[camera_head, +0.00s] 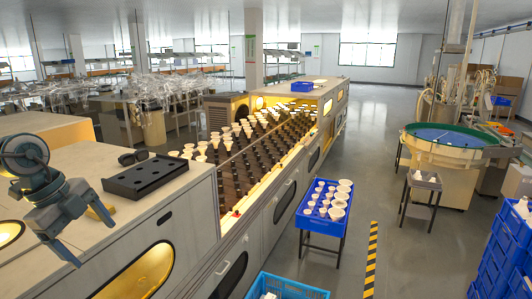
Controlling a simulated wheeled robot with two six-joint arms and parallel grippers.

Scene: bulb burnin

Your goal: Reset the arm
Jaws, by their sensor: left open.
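My left gripper (95,244) is at the left edge, over the grey top of the near machine (130,232). My right gripper is not in view.
Rows of white bulbs (262,125) stand on the long machine bed. A blue tray of bulbs (324,207) sits on a small stand in the aisle. A blue crate (288,287) is at the bottom, and stacked blue crates (502,250) are at right.

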